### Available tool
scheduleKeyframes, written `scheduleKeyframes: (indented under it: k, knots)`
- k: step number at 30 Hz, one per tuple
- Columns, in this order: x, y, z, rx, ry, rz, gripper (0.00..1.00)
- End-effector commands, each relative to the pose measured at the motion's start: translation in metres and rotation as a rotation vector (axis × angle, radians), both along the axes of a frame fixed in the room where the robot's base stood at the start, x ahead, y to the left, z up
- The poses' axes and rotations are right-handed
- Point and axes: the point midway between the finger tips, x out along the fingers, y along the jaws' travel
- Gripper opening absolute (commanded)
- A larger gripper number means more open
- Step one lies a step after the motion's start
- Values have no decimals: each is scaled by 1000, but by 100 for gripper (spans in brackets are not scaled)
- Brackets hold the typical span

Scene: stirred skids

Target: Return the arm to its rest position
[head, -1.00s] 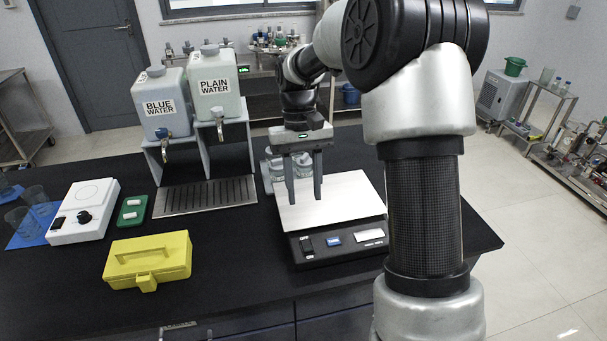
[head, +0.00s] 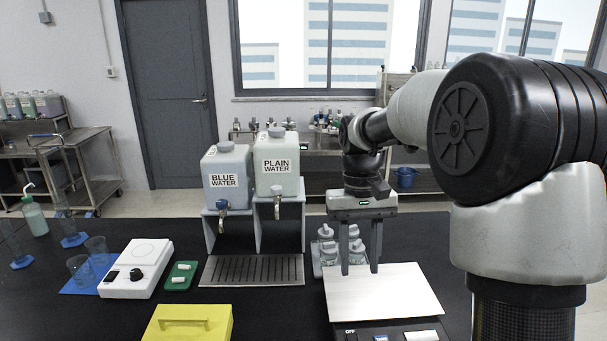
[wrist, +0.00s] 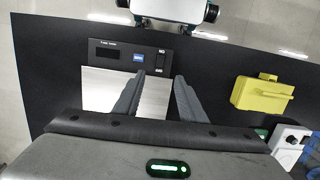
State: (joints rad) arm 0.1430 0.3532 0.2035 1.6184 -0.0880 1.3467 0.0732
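My gripper (head: 359,268) hangs fingers-down above the far left part of a balance's metal plate (head: 390,300). Its two fingers are apart, and nothing shows between them. In the wrist view my gripper (wrist: 152,82) also shows two spread, empty fingers, with the balance plate (wrist: 100,90) and its dark control panel (wrist: 105,52) below. My arm bends in from the right side of the head view. Several small clear jars (head: 328,245) stand just behind and left of the fingers, partly hidden by them.
A white stirrer (head: 137,268), green tray (head: 181,276), yellow box (head: 188,323) and beakers (head: 80,268) lie further left. Bare black tabletop separates several items.

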Motion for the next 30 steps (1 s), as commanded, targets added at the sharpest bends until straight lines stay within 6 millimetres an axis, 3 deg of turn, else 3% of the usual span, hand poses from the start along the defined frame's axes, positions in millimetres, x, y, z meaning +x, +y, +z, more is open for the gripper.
scheduleKeyframes:
  k: [1, 6, 11, 16, 22, 30]
  knots:
    - [-15, 1, 19, -11, -51, 3, 38]
    - [-69, 0, 58, -31, -223, 10, 38]
    - [-122, -1, 76, -28, -386, 6, 38]
    - [-170, -3, 76, -4, -541, 1, 38]
    - [-197, -2, 67, 21, -643, -2, 38]
    - [-201, -2, 64, 26, -659, -1, 38]
